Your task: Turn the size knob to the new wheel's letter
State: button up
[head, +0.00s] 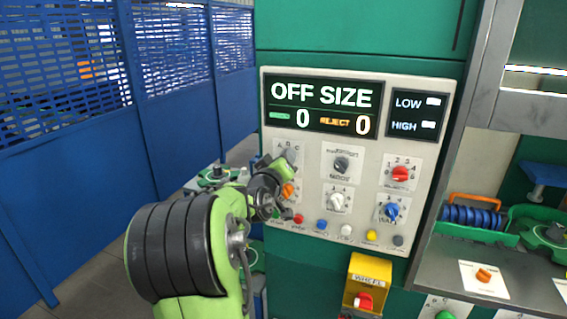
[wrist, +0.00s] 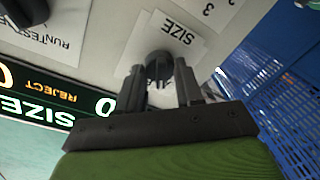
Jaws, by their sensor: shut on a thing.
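The size knob (wrist: 158,66) is a dark round knob on a pale plate lettered SIZE, upside down in the wrist view. My gripper (wrist: 160,78) has its two dark fingers shut on either side of it. In the head view the size plate (head: 281,147) shows small letters A, B, C along its top, at the panel's upper left. My gripper (head: 280,172) reaches it from the lower left and covers part of the knob. I cannot read which letter the knob points at, and no new wheel's letter is readable.
The panel's display (head: 323,107) reads OFF SIZE with two zeros. A dark mode knob (head: 341,164), a red knob (head: 400,174), a white knob (head: 337,201) and a blue knob (head: 392,211) are close by. A yellow WHEEL box (head: 370,268) is below. Blue fencing (head: 90,150) stands left.

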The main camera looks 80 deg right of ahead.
jog(key=shift+n, duration=1.6)
jog(key=o, duration=1)
jog(key=a+b, duration=0.1)
jog(key=a, duration=0.4)
jog(key=a+b, duration=0.1)
jog(key=a, duration=0.4)
jog(key=a+b, duration=0.1)
jog(key=a, duration=0.4)
jog(key=shift+w+a+r, duration=0.35)
jog(key=shift+a, duration=0.05)
jog(key=shift+w, duration=0.1)
